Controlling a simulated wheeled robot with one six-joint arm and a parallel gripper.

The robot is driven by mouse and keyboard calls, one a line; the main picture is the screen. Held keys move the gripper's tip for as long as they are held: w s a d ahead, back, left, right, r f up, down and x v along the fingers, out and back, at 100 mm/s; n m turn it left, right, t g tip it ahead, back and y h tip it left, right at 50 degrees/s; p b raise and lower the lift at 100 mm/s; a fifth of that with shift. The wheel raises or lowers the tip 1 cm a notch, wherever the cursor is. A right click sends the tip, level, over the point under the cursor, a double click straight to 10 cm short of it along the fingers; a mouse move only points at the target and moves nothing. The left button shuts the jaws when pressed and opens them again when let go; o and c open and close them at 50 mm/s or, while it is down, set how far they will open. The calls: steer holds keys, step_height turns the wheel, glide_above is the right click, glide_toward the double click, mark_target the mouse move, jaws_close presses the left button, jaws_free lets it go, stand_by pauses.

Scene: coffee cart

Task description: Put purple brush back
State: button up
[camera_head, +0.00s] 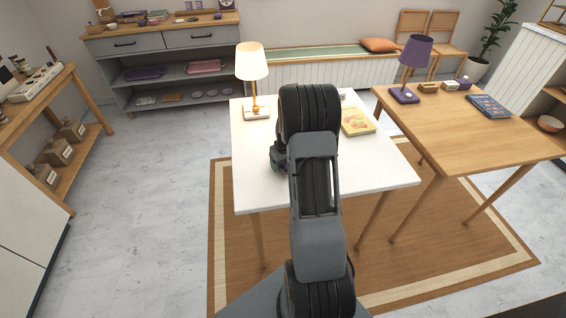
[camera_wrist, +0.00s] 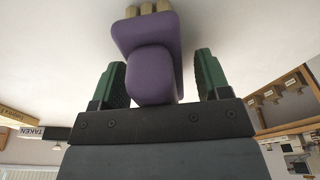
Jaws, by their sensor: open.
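The purple brush (camera_wrist: 150,45) shows in the wrist view, with a rounded purple handle and several pale stubs along the top edge of the frame. My gripper (camera_wrist: 160,68) is open, with one green finger on each side of the brush handle. A gap shows between the handle and the right finger; at the left finger I cannot tell whether they touch. In the head view my gripper (camera_head: 279,159) is mostly hidden behind my arm, over the white table (camera_head: 262,188). The brush is hidden in that view.
The white table carries a white-shaded lamp (camera_head: 253,72) and a yellow book (camera_head: 357,122). The wooden table (camera_head: 465,135) at right holds a purple lamp (camera_head: 415,55), a blue book (camera_head: 489,106) and small blocks (camera_head: 429,87). A shelf unit (camera_head: 168,70) stands at back left.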

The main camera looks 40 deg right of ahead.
steer(key=r, duration=0.3)
steer(key=s+r, duration=0.1)
steer(key=r, duration=0.7)
steer(key=shift+s+r, duration=0.1)
steer(key=shift+s, duration=0.2)
steer(key=shift+s+a+r, duration=0.1)
steer(key=shift+a+r, duration=0.05)
steer(key=shift+r, duration=0.2)
steer(key=s+a+r, duration=0.4)
steer(key=a+r, duration=0.3)
steer(key=a, duration=0.5)
steer(key=s+a+r+t, duration=0.1)
steer(key=s+a, duration=1)
steer(key=s, duration=0.1)
steer(key=shift+n, duration=0.3)
steer(key=shift+a+r, duration=0.1)
steer(key=shift+t, duration=0.4)
step_height(320, 180, up, 5)
steer(key=p, duration=0.4)
steer(key=shift+s, duration=0.1)
